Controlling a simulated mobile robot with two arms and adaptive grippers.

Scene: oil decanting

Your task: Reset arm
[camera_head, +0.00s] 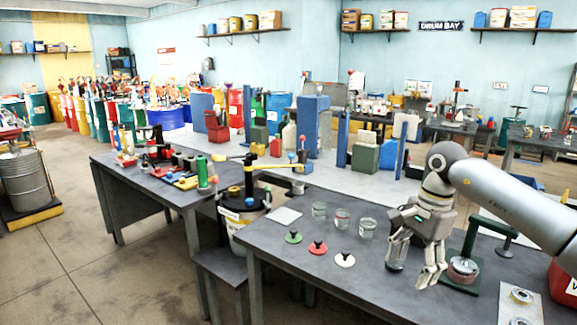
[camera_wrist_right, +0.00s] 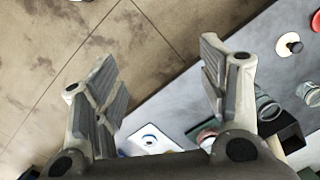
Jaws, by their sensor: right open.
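My right gripper (camera_head: 414,268) hangs pointing down over the right part of the front grey table (camera_head: 300,278). Its fingers are spread with nothing between them in the right wrist view (camera_wrist_right: 162,85). There the fingers show against the floor and the table edge. Three glass jars (camera_head: 319,211) (camera_head: 342,219) (camera_head: 367,228) stand left of the gripper in the head view. In front of them lie a green lid (camera_head: 293,236), a red lid (camera_head: 318,248) and a white lid (camera_head: 345,260), each with a dark knob. My left gripper is not in view.
A dark green stand (camera_head: 480,240) is close to the gripper's right. A panel with round fittings (camera_head: 520,297) and a red container (camera_head: 563,280) lie further right. The table's front-left strip is clear.

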